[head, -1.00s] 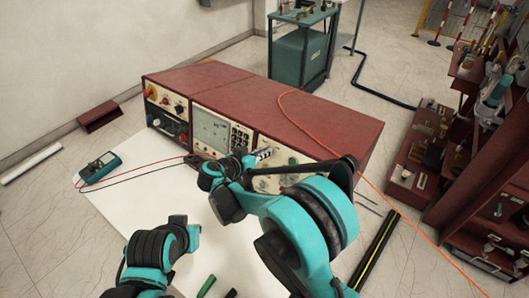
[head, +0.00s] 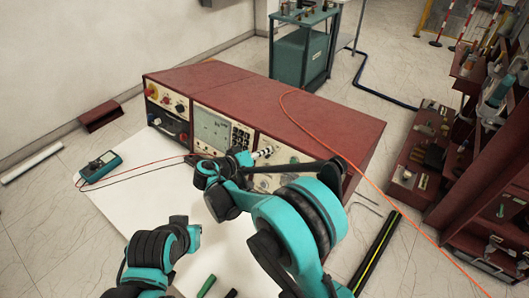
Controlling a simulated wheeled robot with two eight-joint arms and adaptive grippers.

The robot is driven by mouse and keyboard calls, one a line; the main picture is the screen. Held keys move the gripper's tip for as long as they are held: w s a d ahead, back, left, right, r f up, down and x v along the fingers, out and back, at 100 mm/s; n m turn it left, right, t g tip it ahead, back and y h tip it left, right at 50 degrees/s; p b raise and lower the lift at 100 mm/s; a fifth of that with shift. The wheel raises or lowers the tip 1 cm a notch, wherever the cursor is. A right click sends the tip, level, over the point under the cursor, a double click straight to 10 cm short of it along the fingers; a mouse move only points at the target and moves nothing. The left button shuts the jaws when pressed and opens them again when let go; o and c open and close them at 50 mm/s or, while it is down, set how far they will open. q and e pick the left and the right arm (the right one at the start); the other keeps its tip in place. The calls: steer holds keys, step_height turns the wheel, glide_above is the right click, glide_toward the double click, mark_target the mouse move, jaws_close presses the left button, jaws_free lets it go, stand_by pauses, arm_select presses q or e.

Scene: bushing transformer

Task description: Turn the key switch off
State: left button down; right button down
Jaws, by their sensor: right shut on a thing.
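The red-brown control cabinet (head: 305,102) stands on the white tabletop, its front panels facing me. The key switch cannot be made out; my right arm covers much of the right panel. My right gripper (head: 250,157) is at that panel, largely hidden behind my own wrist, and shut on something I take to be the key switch. A small pale, dark-striped piece (head: 265,152) shows just right of it. My left arm is at the lower left, over the tabletop; its gripper does not show.
A teal multimeter (head: 100,165) with red and black leads lies at the left on the white tabletop (head: 120,215). A green handle (head: 207,286) lies at the bottom. An orange cable (head: 352,166) crosses the cabinet top. A teal transformer (head: 301,54) stands behind.

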stand_by(0.4)
steer(key=c, duration=1.7)
jaws_free()
steer(key=shift+w, duration=0.1)
step_height(320, 180, up, 10)
